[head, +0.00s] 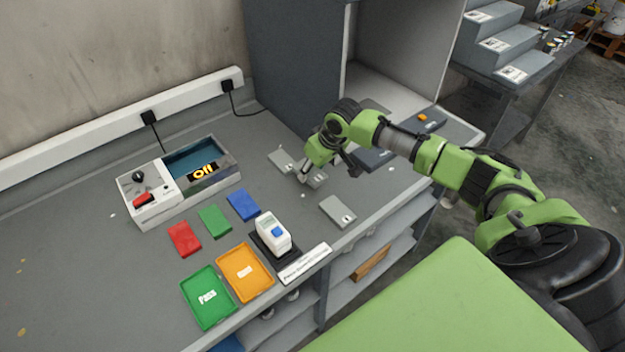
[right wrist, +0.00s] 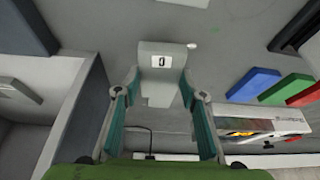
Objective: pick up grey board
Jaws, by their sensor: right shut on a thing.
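Three grey boards show in the head view: one at the back (head: 281,160), one in the middle (head: 317,179) and one nearer the front edge (head: 338,212). My right gripper (head: 305,175) is at the middle board, its fingers partly covering it. In the right wrist view the gripper (right wrist: 161,88) is shut on this grey board (right wrist: 163,56), with a finger on each side. The board bears a white label with a dark mark. I cannot tell whether it is clear of the bench. My left gripper is not in view.
A white handheld device (head: 273,233) and green (head: 208,297) and orange (head: 245,272) trays are nearer the front.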

